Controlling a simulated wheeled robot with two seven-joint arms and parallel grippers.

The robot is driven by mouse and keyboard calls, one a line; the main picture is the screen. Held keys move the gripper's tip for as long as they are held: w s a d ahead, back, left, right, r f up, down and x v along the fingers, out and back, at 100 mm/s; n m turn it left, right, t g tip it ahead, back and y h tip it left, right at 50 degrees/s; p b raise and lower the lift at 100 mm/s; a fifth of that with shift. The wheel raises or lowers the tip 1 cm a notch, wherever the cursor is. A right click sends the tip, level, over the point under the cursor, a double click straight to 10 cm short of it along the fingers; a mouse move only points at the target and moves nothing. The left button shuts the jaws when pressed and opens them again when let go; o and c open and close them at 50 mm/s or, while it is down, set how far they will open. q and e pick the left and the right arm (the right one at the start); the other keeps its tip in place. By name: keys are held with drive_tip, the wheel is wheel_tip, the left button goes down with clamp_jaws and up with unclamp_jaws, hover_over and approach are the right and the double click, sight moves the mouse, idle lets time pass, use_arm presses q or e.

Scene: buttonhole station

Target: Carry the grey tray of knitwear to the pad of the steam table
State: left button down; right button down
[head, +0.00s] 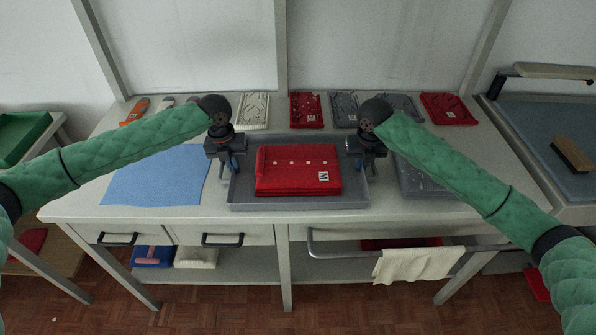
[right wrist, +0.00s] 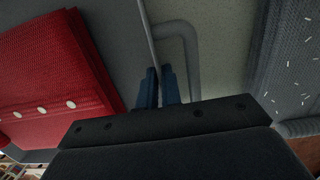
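The grey tray (head: 300,200) is on the table's front middle, with folded red knitwear (head: 298,172) bearing white buttons and a pale label in it. My left gripper (head: 233,166) points down at the tray's left side; its finger gap is too small to make out. My right gripper (head: 370,165) is at the tray's right side. In the right wrist view its blue fingers (right wrist: 160,88) are close together, with the tray's rim (right wrist: 150,40) running between them. A grey bar handle (right wrist: 183,32) stands beside them. The steam table's blue pad (head: 530,125) is at the right.
A blue cloth (head: 155,176) lies left of the tray. A grey knitted piece (head: 425,180) lies close on its right. Several folded garments, including a red one (head: 448,108), line the back. The steam table's pad holds a wooden brush (head: 571,154); a lamp-like arm (head: 555,71) overhangs its back.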

use_arm(q)
drive_tip(key=shift+r, duration=0.1)
use_arm(e)
drive_tip(key=shift+r, duration=0.1)
